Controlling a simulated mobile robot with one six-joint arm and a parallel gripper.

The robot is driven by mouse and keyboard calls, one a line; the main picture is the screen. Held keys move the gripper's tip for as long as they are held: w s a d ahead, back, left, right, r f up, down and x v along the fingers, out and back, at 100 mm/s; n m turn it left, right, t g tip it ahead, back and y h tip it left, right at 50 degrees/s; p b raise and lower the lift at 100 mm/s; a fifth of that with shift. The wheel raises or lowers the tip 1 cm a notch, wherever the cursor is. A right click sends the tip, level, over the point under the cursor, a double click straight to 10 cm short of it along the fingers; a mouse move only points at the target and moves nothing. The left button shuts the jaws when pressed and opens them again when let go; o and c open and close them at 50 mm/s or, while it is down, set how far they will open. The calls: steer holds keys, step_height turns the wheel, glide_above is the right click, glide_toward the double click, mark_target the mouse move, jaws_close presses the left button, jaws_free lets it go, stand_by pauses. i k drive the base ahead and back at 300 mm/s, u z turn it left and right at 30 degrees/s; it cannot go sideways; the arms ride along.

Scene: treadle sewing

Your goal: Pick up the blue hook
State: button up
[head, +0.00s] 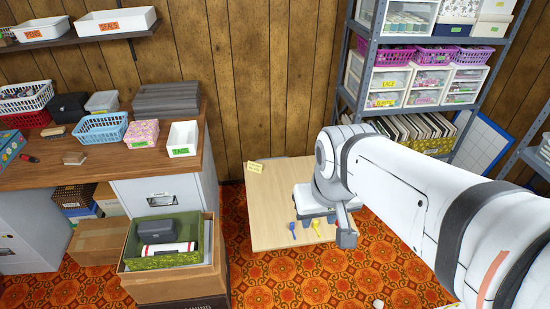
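A small blue hook (292,229) lies on the light wooden low table (270,190), near its front edge. A yellow hook (316,227) lies a little to its right. My arm reaches in from the right, and its end (346,232) hangs to the right of both hooks, apart from the blue one in the picture. The fingers cannot be made out, so I cannot tell whether my gripper is open or shut. Nothing is seen held. My arm hides the right part of the table.
A yellow note (255,168) lies at the table's back left corner. A cardboard box (172,282) with a rolled item stands on the floor to the left, beside a desk (100,165) with baskets. Metal shelving (373,60) stands behind. Patterned carpet (270,275) is clear in front.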

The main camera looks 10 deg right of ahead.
mark_target(291, 227)
steer(key=z, duration=0.35)
steer(key=i, duration=0.7)
steer(key=z, duration=0.6)
steer(key=k, duration=0.9)
steer(key=z, duration=0.2)
steer(key=i, duration=0.9)
steer(key=u, duration=0.05)
